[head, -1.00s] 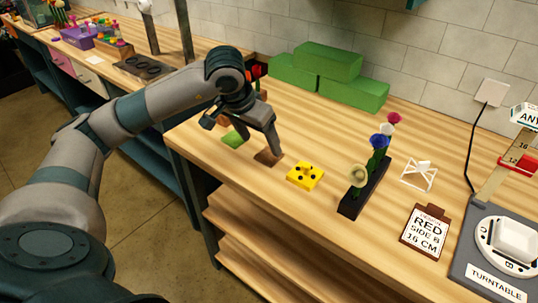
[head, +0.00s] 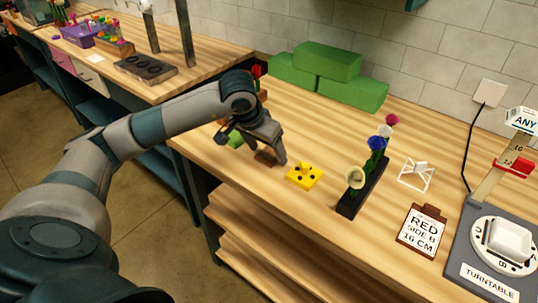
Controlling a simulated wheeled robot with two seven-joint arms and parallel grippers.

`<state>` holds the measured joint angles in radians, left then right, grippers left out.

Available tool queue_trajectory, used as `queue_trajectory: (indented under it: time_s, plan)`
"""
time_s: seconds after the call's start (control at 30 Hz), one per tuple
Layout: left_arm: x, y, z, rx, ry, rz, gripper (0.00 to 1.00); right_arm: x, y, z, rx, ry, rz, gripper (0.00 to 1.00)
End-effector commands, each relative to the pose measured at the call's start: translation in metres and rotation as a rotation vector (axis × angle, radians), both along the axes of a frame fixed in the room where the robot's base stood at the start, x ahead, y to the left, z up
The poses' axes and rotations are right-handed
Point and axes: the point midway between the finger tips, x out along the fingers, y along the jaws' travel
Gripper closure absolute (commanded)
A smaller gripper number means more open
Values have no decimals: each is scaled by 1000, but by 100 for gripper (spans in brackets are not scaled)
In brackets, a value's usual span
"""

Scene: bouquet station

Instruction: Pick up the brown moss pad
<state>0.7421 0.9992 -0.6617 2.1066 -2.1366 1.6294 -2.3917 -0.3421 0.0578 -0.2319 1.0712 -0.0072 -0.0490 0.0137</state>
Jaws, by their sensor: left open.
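The brown moss pad (head: 264,158) lies flat on the wooden table near its front edge, partly hidden by my gripper. My left gripper (head: 262,156) is low over it, pointing down, with one finger at the pad's right side. It is open; whether it touches the pad I cannot tell. A green moss pad (head: 234,139) lies to the left, partly covered by the gripper. My right gripper is not in view.
A yellow block with dark holes (head: 304,177) sits close to the right of the gripper. A black rack with flowers (head: 362,195) stands further right. Green foam blocks (head: 330,72) are at the back. A sign (head: 422,230) and turntable (head: 500,243) are at right.

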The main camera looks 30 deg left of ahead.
Motion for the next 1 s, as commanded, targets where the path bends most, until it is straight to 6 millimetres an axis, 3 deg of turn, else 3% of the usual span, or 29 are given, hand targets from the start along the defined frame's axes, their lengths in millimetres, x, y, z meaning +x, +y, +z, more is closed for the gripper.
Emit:
queue_trajectory:
  time_s: [0.07, 0.2, 0.27, 0.73, 1.0]
  plan:
    - [0, 0, 0, 0, 0, 0, 30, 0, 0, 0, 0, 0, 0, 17]
    - [0, 0, 0, 0, 0, 0, 63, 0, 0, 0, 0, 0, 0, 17]
    - [0, 0, 0, 0, 0, 0, 73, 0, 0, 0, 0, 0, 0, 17]
    - [0, 0, 3, 0, -1, 0, 73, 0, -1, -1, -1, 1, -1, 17]
    - [1, 0, 22, 0, -3, 1, 73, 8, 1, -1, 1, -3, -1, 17]
